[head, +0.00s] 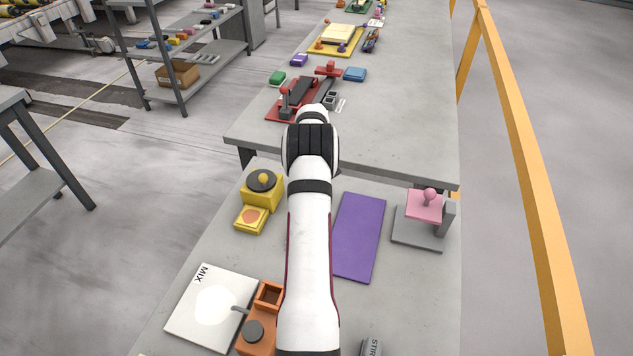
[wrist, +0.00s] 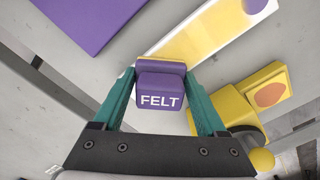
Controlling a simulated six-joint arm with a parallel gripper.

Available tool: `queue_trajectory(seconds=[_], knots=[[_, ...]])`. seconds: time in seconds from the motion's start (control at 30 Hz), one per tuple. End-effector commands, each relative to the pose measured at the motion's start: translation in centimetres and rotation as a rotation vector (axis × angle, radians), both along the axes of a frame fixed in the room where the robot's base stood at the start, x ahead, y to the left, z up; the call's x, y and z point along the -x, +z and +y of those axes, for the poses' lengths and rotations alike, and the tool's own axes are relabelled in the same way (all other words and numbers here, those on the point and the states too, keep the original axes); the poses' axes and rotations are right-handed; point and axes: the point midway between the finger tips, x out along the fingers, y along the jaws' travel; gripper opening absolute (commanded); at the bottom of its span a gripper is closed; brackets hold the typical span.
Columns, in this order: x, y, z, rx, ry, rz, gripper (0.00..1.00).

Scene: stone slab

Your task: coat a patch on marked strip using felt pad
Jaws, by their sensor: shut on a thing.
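My gripper (wrist: 159,76) has teal fingers and is shut on the purple felt pad (wrist: 160,98), a block with the word FELT in white. A pale strip (wrist: 205,42) with yellow along it and a purple spot at its upper right end lies just past the pad in the wrist view. The pad covers the strip's near end, and I cannot tell if they touch. In the head view my arm hides the gripper, the pad and the strip.
A purple mat (head: 358,237) lies right of my arm, and a pink-topped stand (head: 424,206) is further right. Yellow blocks (head: 252,218), a white MIX board (head: 212,308) and an orange box (head: 257,333) stand left of it. A gap separates this slab from the far table.

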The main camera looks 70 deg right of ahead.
Motion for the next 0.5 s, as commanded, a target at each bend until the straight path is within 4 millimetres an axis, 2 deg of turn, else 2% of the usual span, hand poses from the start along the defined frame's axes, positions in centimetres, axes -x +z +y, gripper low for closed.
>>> queue_trajectory(seconds=[0.5], knots=[[0.0,0.0,4.7,-0.002,0.001,0.001,0.3]])
